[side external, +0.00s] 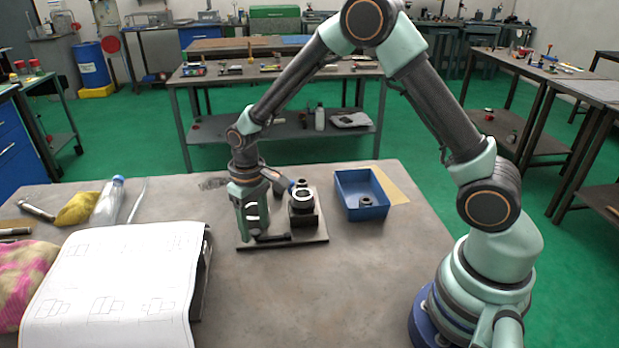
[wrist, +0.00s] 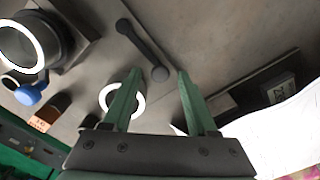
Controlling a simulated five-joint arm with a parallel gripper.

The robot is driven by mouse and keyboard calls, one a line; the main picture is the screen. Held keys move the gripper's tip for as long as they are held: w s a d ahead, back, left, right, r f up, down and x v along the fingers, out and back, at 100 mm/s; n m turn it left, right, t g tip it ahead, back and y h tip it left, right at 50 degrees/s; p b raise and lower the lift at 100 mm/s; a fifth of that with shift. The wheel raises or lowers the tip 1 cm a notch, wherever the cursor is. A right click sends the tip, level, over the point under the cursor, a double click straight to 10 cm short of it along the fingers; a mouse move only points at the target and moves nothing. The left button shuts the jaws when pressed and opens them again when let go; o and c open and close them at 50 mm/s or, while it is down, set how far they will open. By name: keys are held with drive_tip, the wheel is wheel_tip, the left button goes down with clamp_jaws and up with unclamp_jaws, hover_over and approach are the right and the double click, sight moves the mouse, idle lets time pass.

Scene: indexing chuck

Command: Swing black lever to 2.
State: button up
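In the side view my gripper (side external: 254,228) points down at the plate's left end. The chuck (side external: 303,205) stands right of it, and its bright ring (wrist: 20,45) shows at the wrist view's upper left. Position marks are not readable.
A blue-knobbed handle (wrist: 27,95) is by the chuck. A pale ring (wrist: 108,97) is partly behind my left finger.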

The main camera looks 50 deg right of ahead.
sight(256, 231)
drive_tip(key=shift+r, duration=0.1)
wheel_tip(256, 231, up, 12)
idle(0.6)
drive_tip(key=s+d+r+t, duration=0.2)
drive_tip(key=s+r, duration=0.2)
drive_tip(key=s, duration=0.3)
drive_tip(key=s+d+r+t, duration=0.3)
drive_tip(key=s+r, duration=0.2)
drive_tip(key=s, duration=0.3)
drive_tip(key=shift+s+d+r+t, duration=0.15)
drive_tip(key=shift+d+r+t, duration=0.05)
drive_tip(key=shift+d+t, duration=0.1)
